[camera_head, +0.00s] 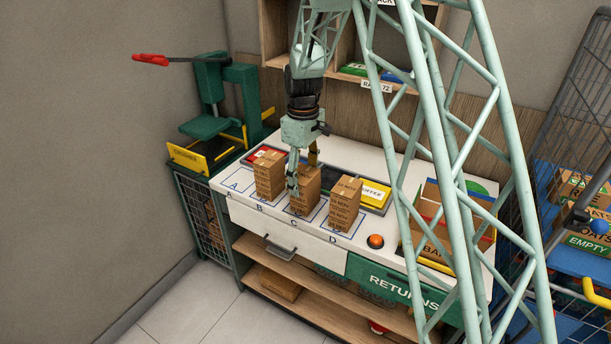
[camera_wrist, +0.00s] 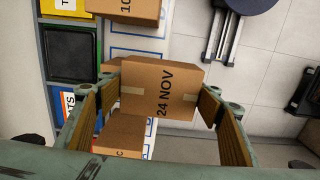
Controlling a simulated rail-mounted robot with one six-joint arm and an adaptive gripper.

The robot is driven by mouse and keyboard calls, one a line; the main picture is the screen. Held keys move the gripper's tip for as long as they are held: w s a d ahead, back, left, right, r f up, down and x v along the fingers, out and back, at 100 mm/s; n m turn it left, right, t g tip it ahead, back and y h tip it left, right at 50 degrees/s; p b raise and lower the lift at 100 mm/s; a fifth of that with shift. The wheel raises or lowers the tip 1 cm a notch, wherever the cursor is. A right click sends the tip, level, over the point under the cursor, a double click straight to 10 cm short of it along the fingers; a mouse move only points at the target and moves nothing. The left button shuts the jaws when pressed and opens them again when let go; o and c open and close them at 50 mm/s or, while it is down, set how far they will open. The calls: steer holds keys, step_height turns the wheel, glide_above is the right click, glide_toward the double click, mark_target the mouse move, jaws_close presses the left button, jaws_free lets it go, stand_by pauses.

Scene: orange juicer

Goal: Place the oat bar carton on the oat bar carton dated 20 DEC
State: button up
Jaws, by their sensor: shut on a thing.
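My gripper (camera_head: 303,172) reaches down over the middle of three brown cartons on the white counter. It is shut on this carton (camera_head: 308,195), which also shows between my fingers in the wrist view (camera_wrist: 162,88) with "24 NOV" printed on it. It is at or just above spot C; I cannot tell whether it touches the counter. A second carton (camera_head: 269,176) stands to its left near B and a third (camera_head: 345,203) to its right near D. In the wrist view, the carton at the top (camera_wrist: 125,8) shows a date starting "10". No 20 DEC date is readable.
A green crusher (camera_head: 212,125) stands at left. A box with cartons is partly hidden behind my lattice at right.

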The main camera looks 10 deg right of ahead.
steer(key=shift+w+d+f+p, duration=0.1)
steer(key=shift+w+d, duration=0.25)
steer(key=shift+w, duration=0.7)
steer(key=shift+w+d+f+p, duration=0.15)
steer(key=shift+w+d, duration=0.2)
steer(key=shift+w, duration=0.75)
steer(key=shift+w+d+f+p, duration=0.1)
steer(key=shift+w+d, duration=0.25)
steer(key=shift+w, duration=0.7)
steer(key=shift+w+d, duration=0.2)
steer(key=shift+w, duration=0.25)
steer(key=shift+f, duration=1.75)
steer(key=shift+f, duration=0.15)
steer(key=o, duration=0.9)
steer(key=shift+o, duration=0.2)
